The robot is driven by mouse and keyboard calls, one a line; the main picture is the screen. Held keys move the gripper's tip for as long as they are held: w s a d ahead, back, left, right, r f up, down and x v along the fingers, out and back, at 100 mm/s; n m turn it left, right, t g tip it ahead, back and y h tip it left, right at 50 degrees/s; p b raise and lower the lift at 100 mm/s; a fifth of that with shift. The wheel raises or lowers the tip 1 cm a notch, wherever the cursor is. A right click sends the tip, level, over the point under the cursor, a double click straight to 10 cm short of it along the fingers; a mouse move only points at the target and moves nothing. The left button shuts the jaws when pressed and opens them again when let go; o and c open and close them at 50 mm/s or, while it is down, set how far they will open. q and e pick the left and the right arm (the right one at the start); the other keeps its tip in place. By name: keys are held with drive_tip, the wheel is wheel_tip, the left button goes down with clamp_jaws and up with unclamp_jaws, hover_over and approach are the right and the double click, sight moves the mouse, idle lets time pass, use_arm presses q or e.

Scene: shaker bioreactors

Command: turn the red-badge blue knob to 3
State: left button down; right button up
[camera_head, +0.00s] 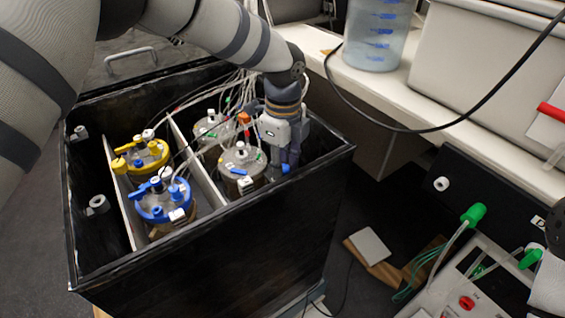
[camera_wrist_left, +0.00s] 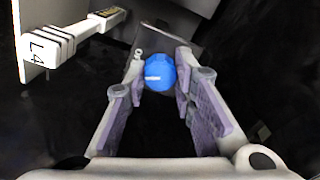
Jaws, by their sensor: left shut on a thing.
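A blue knob (camera_head: 285,168) sits inside the right part of the black box, low by its inner wall. It also shows in the left wrist view as a round blue cap (camera_wrist_left: 160,72) with a short white mark. My left gripper (camera_head: 286,158) reaches down into the box, its two fingers on either side of the knob and shut on it. A red badge by the knob cannot be made out, and the number the mark points to cannot be read. My right gripper is not in view.
The black box (camera_head: 210,262) holds vessels with yellow (camera_head: 148,155) and blue (camera_head: 160,203) lids, and metal-lidded vessels (camera_head: 240,160) close left of my gripper. Tubes and cables run above them. A white bench (camera_head: 440,135) stands behind, with a blue-marked container (camera_head: 378,35).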

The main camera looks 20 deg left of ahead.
use_arm(q)
drive_tip(key=n, duration=0.7)
drive_tip(key=shift+p, duration=0.35)
drive_tip(key=n, duration=1.6)
drive_tip(key=shift+n, duration=0.3)
drive_tip(key=n, duration=0.4)
drive_tip(key=shift+f+n, duration=0.1)
drive_tip(key=shift+n, duration=1.8)
